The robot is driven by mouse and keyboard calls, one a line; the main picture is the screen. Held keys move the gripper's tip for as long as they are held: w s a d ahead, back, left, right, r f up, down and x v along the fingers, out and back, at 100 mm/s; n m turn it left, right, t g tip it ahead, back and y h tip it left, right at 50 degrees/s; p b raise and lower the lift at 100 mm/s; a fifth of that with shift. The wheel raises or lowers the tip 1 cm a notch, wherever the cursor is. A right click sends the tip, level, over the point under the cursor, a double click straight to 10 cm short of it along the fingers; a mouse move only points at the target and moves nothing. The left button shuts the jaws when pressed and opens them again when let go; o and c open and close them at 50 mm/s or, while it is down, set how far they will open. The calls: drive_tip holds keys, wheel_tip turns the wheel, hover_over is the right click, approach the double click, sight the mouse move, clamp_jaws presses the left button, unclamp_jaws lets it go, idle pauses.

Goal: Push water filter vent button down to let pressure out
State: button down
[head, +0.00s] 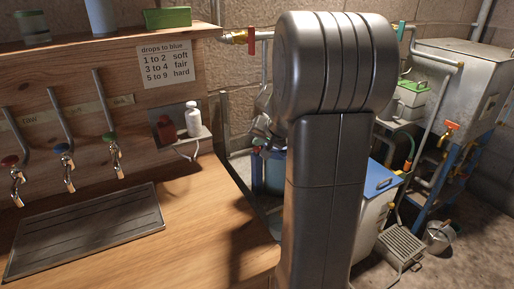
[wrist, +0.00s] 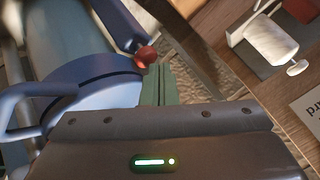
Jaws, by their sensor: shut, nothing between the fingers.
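The vent button is a small red knob (wrist: 146,55) in the wrist view, beside the blue filter head (wrist: 90,85). My gripper (wrist: 159,70) shows there as two green fingers pressed together, with nothing between them. The fingertips are right by the red knob, slightly to its right in the picture. I cannot tell whether they touch it, or whether the knob is pressed down. In the head view the blue filter housing (head: 273,172) stands behind the counter, partly hidden by my arm. My gripper cannot be made out clearly there.
A wooden counter (head: 205,215) with a drip tray (head: 90,230) and several taps lies to the left. A white bottle (head: 193,118) and a red bottle (head: 166,130) stand on a small shelf near the filter. A pipe with a red-handled valve (head: 251,40) runs above.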

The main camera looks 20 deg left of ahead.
sight(259, 149)
drive_tip(key=shift+f, duration=0.3)
drive_tip(key=shift+r, duration=0.1)
drive_tip(key=shift+r+p, duration=0.45)
drive_tip(key=shift+r, duration=0.45)
drive_tip(key=shift+r+p, duration=1.7)
drive_tip(key=shift+r, duration=0.8)
